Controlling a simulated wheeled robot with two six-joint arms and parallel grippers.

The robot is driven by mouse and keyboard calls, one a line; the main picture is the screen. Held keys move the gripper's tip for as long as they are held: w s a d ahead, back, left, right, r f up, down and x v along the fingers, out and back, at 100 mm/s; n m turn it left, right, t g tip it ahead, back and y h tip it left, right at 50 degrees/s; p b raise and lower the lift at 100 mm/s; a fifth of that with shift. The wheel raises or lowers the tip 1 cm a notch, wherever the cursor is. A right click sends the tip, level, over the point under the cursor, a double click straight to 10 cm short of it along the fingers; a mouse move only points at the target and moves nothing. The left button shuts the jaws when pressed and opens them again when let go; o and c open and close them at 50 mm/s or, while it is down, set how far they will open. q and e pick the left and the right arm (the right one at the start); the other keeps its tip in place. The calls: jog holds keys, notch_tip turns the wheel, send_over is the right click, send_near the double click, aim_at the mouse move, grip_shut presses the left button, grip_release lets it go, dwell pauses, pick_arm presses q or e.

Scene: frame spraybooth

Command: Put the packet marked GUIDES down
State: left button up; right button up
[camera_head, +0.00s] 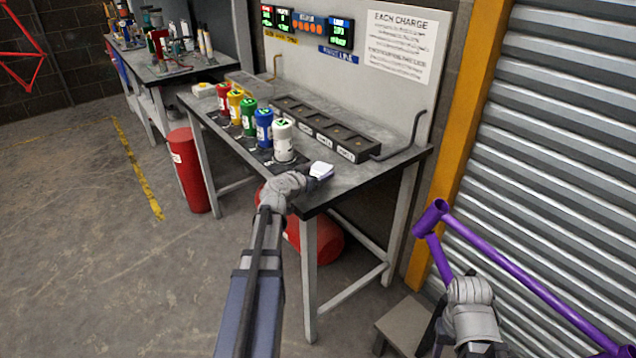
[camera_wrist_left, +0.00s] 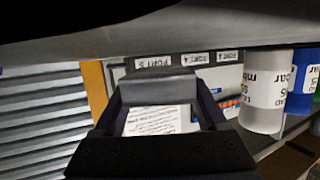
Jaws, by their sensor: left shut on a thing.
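A small white packet (camera_head: 321,170) is in my left gripper (camera_head: 309,174), at the bench's front right corner area. I cannot tell whether the packet touches the bench top. My right gripper (camera_head: 472,296) is low at the right, beside a purple bike frame (camera_head: 520,275); its fingers are hidden.
The grey bench (camera_head: 318,195) carries a row of coloured canisters, the white one (camera_head: 284,140) nearest the packet. A black rack of labelled ports (camera_head: 325,130) lies behind. A bent grey rod (camera_head: 402,142) stands at the right end. Bare bench top lies right of the packet.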

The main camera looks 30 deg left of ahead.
pick_arm(q)
jog(key=shift+f, duration=0.75)
pick_arm(e)
jog(key=shift+f, duration=0.75)
pick_arm(q)
jog(key=shift+f+b, duration=0.2)
jog(key=shift+b, duration=0.25)
jog(key=o, duration=1.5)
jog(key=shift+r, duration=0.1)
jog(key=shift+c, duration=0.2)
pick_arm(e)
jog(key=shift+f, duration=0.15)
pick_arm(q)
jog(key=shift+r+p, duration=0.3)
jog(key=shift+p, duration=0.1)
jog(key=p+v, duration=0.3)
jog(key=v, duration=0.9)
jog(key=shift+f, duration=0.15)
pick_arm(e)
notch_tip(320, 180, up, 4)
jog(key=shift+f, duration=0.1)
